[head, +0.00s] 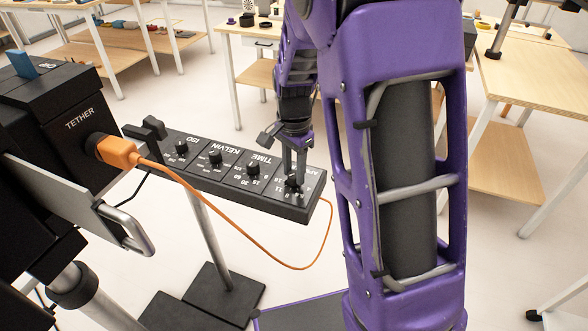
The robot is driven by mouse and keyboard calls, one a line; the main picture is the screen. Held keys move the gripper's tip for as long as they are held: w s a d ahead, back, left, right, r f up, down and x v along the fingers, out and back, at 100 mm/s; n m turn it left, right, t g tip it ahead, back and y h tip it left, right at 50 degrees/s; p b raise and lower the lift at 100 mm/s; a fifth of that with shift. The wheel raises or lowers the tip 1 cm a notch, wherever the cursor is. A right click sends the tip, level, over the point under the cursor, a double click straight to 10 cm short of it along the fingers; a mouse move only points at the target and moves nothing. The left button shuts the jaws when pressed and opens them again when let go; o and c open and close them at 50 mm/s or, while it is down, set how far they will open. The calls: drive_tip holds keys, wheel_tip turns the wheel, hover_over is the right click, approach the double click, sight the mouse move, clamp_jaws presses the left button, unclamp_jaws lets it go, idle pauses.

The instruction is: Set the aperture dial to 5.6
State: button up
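The aperture dial (292,183) is a small black knob at the right end of a black control panel (309,211). The label beside it is partly covered by my gripper, and numbers such as 16, 11 and 8 show near it. My gripper (294,172) points down over this dial, with its two fingers slightly apart and their tips at the knob. I cannot tell whether the fingers press on it. The knob's pointer is too small and hidden to read.
The panel also carries TIME (253,168), KELVIN (215,157) and ISO (181,147) dials. An orange cable (240,235) runs from the black TETHER box (85,125) to below the panel's right end. A metal handle (130,228) juts out at left. Wooden tables stand behind.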

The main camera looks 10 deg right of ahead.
clamp_jaws()
drive_tip(key=shift+n, duration=0.4)
drive_tip(key=n, duration=0.3)
drive_tip(key=shift+p, duration=0.3)
drive_tip(key=n, duration=0.4)
drive_tip(key=shift+n, duration=0.3)
drive_tip(key=n+p, duration=0.1)
drive_tip(key=n, duration=0.2)
drive_tip(key=shift+n, duration=2.1)
